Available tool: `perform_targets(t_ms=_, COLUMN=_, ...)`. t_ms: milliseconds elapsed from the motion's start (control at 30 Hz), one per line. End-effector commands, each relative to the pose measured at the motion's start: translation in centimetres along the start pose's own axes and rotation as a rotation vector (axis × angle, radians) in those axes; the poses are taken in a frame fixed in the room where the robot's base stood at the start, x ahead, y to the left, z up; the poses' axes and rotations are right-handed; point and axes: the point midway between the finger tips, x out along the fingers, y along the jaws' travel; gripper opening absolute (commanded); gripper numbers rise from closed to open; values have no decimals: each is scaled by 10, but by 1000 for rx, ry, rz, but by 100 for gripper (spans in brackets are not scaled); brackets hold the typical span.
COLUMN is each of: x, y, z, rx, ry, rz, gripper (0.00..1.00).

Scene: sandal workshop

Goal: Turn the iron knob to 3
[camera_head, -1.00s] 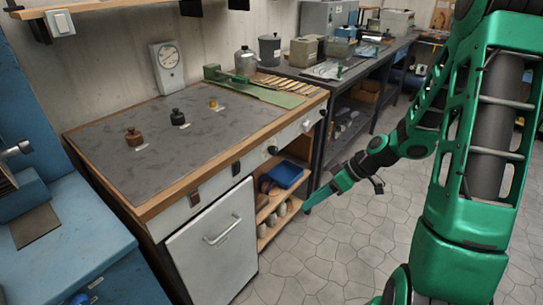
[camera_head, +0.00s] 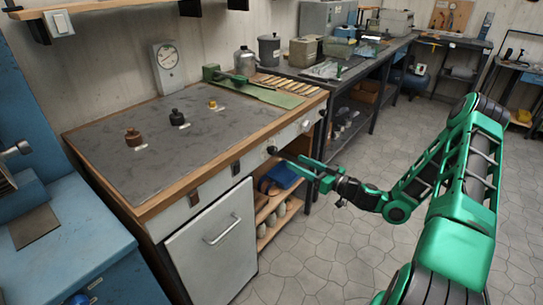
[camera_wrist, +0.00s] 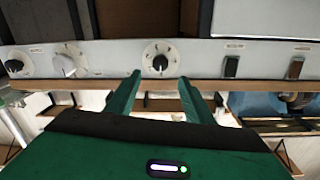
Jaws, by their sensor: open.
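A black knob on a round white dial (camera_wrist: 160,60) sits on the grey front panel in the wrist view, between my fingertips in the picture. Its dial marks and setting are too small to read. This black knob also shows in the head view (camera_head: 272,150). My gripper (camera_wrist: 160,78) is open and empty, its fingers pointing at the panel and apart from the knob as far as I can tell. In the head view my gripper (camera_head: 292,162) is just right of the knob. A pale knob (camera_wrist: 65,65) and another black knob (camera_wrist: 13,66) sit farther left. No label is readable as iron.
The worktop's wooden edge (camera_head: 170,199) runs along the panel. A shelf with a blue tray (camera_head: 284,175) is below. Open tiled floor (camera_head: 330,245) lies in front.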

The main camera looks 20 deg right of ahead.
Motion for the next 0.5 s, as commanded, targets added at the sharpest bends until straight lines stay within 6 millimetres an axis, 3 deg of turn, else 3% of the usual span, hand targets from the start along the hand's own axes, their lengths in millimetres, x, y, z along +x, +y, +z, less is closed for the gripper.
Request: perform_targets(t_ms=500, x=80, y=-2, z=0, rx=-3, ry=0, rz=-5, gripper=48)
